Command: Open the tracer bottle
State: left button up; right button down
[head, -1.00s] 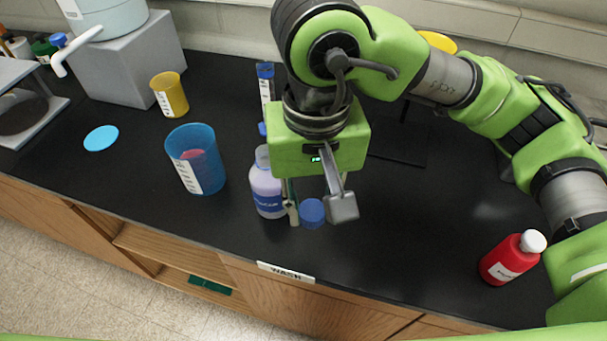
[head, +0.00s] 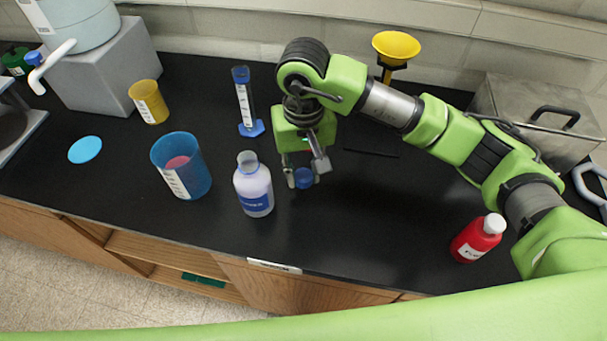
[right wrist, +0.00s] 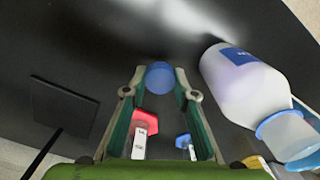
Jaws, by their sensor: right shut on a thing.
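A pale lavender bottle (head: 253,188) with a blue label stands upright on the black bench, its neck open and without a cap. I cannot read its label clearly. My right gripper (head: 304,179) is just right of the bottle, apart from it, shut on a blue cap (head: 304,177). In the right wrist view the cap (right wrist: 160,77) sits between the fingertips, and the bottle (right wrist: 245,84) is at the right with its translucent bluish neck toward the lower right corner. My left gripper is not in view.
A blue beaker (head: 182,168) stands left of the bottle, with a yellow cup (head: 148,102) and blue disc (head: 85,150) beyond. A blue-based cylinder (head: 246,105) stands behind. A red bottle (head: 478,239) with a white cap is at right. The bench (head: 370,225) between is clear.

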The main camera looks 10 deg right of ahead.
aim_at(304, 181)
jog(key=f+p, duration=0.2)
jog(key=shift+w+f, duration=0.35)
jog(key=shift+f, duration=0.05)
jog(key=shift+f+p, duration=0.3)
jog(key=shift+f, duration=0.25)
jog(key=shift+f, duration=0.1)
jog(key=shift+f+b, duration=0.15)
jog(key=shift+b, duration=0.15)
jog(key=c, duration=1.6)
grip_release()
jog(key=shift+c, duration=0.2)
